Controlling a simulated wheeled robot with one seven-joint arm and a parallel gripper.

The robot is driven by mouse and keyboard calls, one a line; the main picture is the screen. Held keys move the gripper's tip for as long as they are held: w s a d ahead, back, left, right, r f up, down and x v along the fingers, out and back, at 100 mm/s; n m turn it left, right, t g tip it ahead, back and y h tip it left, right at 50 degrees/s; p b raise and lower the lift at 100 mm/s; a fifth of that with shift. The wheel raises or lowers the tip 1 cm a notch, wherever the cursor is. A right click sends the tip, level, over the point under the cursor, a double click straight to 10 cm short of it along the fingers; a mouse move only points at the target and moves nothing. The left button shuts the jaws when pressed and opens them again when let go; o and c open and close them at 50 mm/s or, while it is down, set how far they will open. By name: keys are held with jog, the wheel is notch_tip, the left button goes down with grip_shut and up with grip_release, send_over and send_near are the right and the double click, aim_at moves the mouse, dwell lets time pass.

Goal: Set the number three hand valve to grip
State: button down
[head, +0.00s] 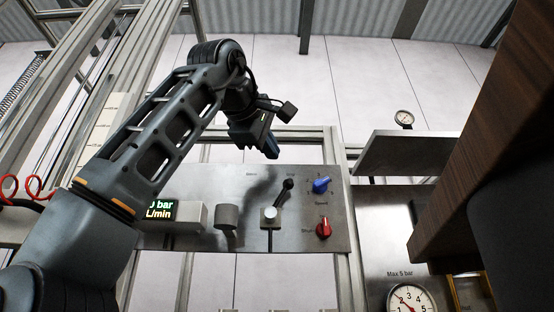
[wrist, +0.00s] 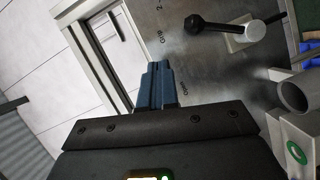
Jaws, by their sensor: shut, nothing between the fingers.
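The hand valve is a black ball-ended lever (head: 287,186) on a pale square base (head: 269,217), on a grey metal panel (head: 327,246). The lever tilts up and right, toward a small label that seems to read Grip. In the wrist view the lever (wrist: 222,26) points left toward that label, with another label, apparently Open, lower down. No number three is legible beside the valve. My gripper (head: 272,150) is shut and empty at the panel's upper edge, apart from the lever. Its blue fingers (wrist: 157,80) show left of the lever in the wrist view.
A blue knob (head: 321,185) and a red knob (head: 324,228) sit right of the lever. A grey cylinder (head: 227,216) and a lit display (head: 160,210) sit left of it. A shelf (head: 405,152) and gauge (head: 409,300) are farther right.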

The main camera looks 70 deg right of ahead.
jog(key=s+a+r+b, duration=0.1)
jog(key=a+r, duration=0.3)
jog(key=a, duration=0.5)
jog(key=shift+s+a+b, duration=0.2)
jog(key=shift+s+b, duration=0.05)
jog(key=shift+b, duration=0.4)
